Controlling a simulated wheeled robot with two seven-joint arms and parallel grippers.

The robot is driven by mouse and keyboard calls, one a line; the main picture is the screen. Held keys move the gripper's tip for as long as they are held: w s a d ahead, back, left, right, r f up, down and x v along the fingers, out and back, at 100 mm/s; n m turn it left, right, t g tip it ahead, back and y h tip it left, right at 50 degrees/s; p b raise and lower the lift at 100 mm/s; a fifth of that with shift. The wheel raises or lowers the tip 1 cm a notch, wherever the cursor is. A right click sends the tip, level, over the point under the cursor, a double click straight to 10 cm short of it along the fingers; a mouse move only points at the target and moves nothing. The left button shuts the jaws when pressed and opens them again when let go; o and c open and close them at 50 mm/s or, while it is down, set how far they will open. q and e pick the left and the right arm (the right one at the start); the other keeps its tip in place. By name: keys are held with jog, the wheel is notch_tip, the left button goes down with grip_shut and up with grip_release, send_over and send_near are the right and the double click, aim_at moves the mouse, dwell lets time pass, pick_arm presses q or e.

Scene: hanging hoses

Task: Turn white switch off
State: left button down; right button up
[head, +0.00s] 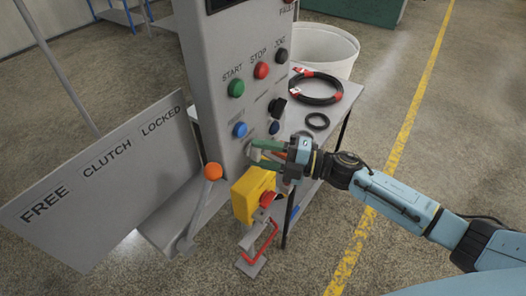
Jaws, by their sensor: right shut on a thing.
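A grey control panel (213,60) stands upright in the middle of the head view. The white switch (250,152) is low on its front face, and my fingers partly hide it. My right gripper (257,152) reaches in from the right, and its green fingers are shut on the white switch. The exact angle of the switch is too small and too covered to tell. My left gripper is not in view.
Green, red, black and blue buttons sit above. Black hose coils (316,88) lie on the table behind. A sign board (95,190) fills the left.

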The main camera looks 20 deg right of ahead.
jog(key=shift+n+h, duration=0.3)
jog(key=shift+n, duration=0.3)
jog(key=o, duration=1)
jog(key=shift+r+b+v, duration=0.2)
jog(key=shift+b+v, duration=0.85)
jog(key=shift+v, duration=5.65)
jog(key=shift+w+d, duration=0.1)
jog(key=shift+w, duration=0.05)
